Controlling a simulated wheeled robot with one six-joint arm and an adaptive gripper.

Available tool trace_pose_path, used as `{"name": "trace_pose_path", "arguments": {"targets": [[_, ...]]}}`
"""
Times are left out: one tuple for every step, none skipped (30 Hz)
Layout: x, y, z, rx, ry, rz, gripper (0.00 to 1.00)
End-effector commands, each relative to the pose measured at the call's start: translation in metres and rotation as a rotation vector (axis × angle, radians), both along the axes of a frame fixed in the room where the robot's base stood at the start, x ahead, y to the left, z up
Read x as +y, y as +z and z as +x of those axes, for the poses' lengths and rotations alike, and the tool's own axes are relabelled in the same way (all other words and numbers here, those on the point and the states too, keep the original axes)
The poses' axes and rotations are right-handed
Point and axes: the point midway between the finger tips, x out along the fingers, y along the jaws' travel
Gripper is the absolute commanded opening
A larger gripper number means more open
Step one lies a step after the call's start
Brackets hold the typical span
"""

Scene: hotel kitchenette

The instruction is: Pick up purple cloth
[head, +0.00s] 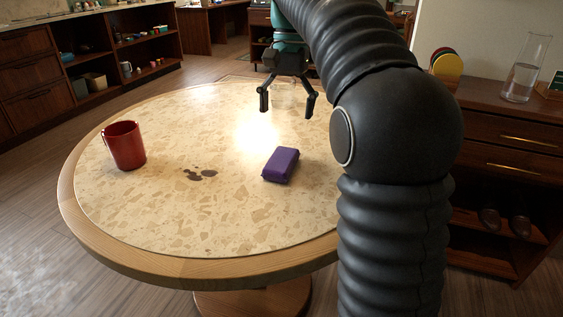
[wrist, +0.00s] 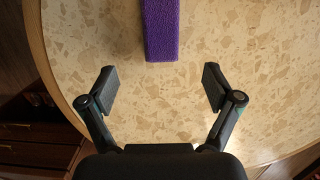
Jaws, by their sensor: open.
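The purple cloth (head: 281,164) is a folded, block-like bundle lying on the round table, right of its middle in the head view. In the wrist view the purple cloth (wrist: 162,30) is at the top centre, partly cut off by the picture edge. My gripper (head: 287,103) is open and empty, above the table and farther back than the cloth in the head view. In the wrist view my gripper's fingers (wrist: 160,88) are spread wide, with bare tabletop between them. The cloth lies ahead of the fingertips there, apart from them.
The round table (head: 240,215) has a speckled top and wooden rim. A red mug (head: 124,146) stands at its left. Dark spots (head: 200,174) mark the top between mug and cloth. A glass carafe (head: 525,68) stands on the right cabinet. Much of the tabletop is clear.

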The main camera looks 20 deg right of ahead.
Motion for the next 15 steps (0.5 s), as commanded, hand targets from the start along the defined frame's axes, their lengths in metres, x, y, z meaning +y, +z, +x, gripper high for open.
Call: {"name": "trace_pose_path", "arguments": {"targets": [[0.001, -0.009, -0.002, 0.002, 0.0, 0.0, 0.9], [0.001, -0.013, -0.003, 0.003, 0.0, -0.001, 0.9], [0.002, -0.02, -0.003, 0.002, 0.0, 0.0, 0.9], [0.002, -0.024, -0.004, 0.004, 0.0, 0.0, 0.9], [0.002, -0.029, -0.005, 0.001, 0.0, 0.0, 0.9], [0.003, -0.036, -0.005, 0.001, 0.0, 0.0, 0.9], [0.003, -0.04, -0.006, 0.001, 0.0, 0.0, 0.9], [0.003, -0.043, -0.006, 0.0, 0.0, 0.0, 0.9], [0.003, -0.047, -0.007, 0.0, -0.001, 0.0, 0.9], [0.003, -0.049, -0.007, 0.0, -0.001, 0.0, 0.9], [0.003, -0.05, -0.007, 0.0, -0.001, 0.0, 0.9], [0.003, -0.052, -0.007, 0.0, -0.001, 0.0, 0.9], [0.003, -0.053, -0.007, -0.001, -0.001, -0.001, 0.9], [0.004, -0.054, -0.008, -0.001, -0.001, 0.0, 0.9], [0.004, -0.056, -0.008, -0.001, -0.001, 0.0, 0.9]]}}
